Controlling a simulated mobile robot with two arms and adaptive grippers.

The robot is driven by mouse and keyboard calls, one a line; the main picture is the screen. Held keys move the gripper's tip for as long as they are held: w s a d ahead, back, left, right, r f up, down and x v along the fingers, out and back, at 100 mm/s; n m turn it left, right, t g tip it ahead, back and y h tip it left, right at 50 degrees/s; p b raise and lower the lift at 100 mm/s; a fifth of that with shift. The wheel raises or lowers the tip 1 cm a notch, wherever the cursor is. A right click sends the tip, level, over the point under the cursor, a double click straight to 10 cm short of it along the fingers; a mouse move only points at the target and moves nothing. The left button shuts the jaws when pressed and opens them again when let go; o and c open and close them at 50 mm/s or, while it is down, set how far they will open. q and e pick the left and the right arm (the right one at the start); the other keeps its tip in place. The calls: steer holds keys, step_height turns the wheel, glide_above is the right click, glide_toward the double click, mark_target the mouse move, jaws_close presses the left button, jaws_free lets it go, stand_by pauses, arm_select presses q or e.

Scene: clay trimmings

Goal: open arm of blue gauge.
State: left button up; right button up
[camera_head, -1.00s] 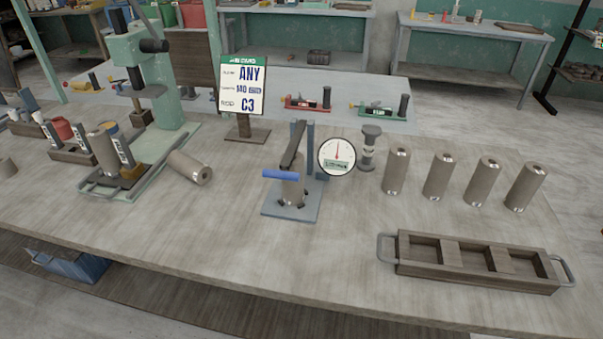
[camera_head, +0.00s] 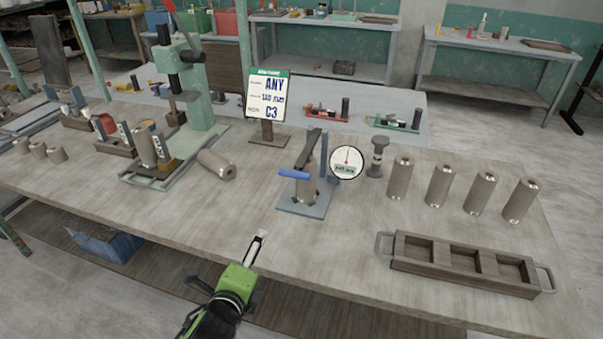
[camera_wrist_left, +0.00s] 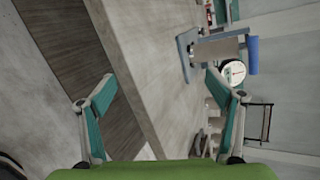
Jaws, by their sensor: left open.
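The blue gauge (camera_head: 318,207) stands mid-bench, with a blue-grey base and post and a round white dial (camera_head: 347,162) at its right. Its dark arm slopes down toward the front, ending in a blue handle bar (camera_head: 294,174) close over a grey cylinder (camera_head: 307,192) standing on the base. In the left wrist view the gauge lies sideways at upper right, with its blue handle (camera_wrist_left: 252,55) and dial (camera_wrist_left: 232,72). My green left gripper (camera_head: 227,259) is open and empty over the bench's front edge, in front and left of the gauge, apart from it. Its spread fingers show in the wrist view (camera_wrist_left: 160,76).
A sign (camera_head: 268,97) stands behind the gauge. A lying cylinder (camera_head: 216,165) and a green press (camera_head: 195,85) are left. Several upright cylinders and a three-compartment wooden tray (camera_head: 415,262) are right. Bench top in front of the gauge is clear.

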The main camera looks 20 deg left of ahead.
arm_select(q)
steer(key=w+r+m+t, duration=0.3)
steer(key=w+r+m, duration=0.1)
steer(key=r+m, duration=0.15)
steer(key=m+t+h, duration=0.2)
steer(key=m, duration=0.7)
glide_toward(296, 170)
steer(key=w, duration=0.3)
steer(key=w+p, duration=0.1)
steer(key=w, duration=0.2)
steer(key=w+f+p, duration=0.1)
steer(key=w, duration=0.3)
steer(key=c, duration=1.6)
